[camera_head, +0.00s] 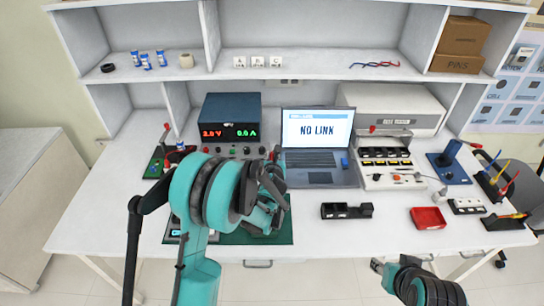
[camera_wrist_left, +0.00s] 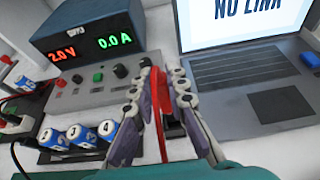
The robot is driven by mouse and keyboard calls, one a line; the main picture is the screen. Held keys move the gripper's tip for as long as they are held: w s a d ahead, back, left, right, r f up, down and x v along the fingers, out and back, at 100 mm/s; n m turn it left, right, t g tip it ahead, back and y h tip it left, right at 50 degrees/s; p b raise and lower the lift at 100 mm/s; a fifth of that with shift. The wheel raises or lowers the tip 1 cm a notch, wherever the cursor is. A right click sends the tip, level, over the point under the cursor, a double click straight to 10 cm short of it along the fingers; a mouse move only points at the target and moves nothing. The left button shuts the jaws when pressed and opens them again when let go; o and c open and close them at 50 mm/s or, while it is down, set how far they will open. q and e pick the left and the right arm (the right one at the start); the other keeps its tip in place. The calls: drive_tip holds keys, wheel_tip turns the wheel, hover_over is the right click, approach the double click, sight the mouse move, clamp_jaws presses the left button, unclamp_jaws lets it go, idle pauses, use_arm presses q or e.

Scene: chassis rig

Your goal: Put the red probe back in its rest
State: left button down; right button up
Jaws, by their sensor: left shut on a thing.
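The red probe (camera_wrist_left: 158,112) shows in the left wrist view as a thin red length standing between my left fingers. My left gripper (camera_wrist_left: 161,82) is shut on it, in front of the grey control panel of the power supply. In the head view my left gripper (camera_head: 273,165) is near the gap between the power supply and the laptop; my own arm hides much of it, and the probe cannot be made out there. A dark piece lies just behind the right finger; I cannot tell whether it is the rest. My right gripper (camera_head: 377,266) is low at the front edge, its jaws unclear.
The power supply (camera_head: 230,117) reads 2.0 V and 0.0 A. The laptop (camera_head: 318,170) shows NO LINK. Blue batteries (camera_wrist_left: 80,136) stand left of the fingers. A black block (camera_head: 346,211) and a red tray (camera_head: 428,218) lie right.

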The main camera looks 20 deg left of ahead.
use_arm(q)
drive_tip(key=shift+f+b, duration=0.45)
drive_tip(key=shift+f, duration=0.4)
drive_tip(key=shift+b, duration=0.5)
idle(1.0)
drive_tip(key=shift+f+b, duration=1.1)
drive_tip(key=shift+f, duration=0.15)
drive_tip(key=shift+f, duration=1.1)
drive_tip(key=c, duration=1.4)
unclamp_jaws()
drive_tip(key=shift+c, duration=0.2)
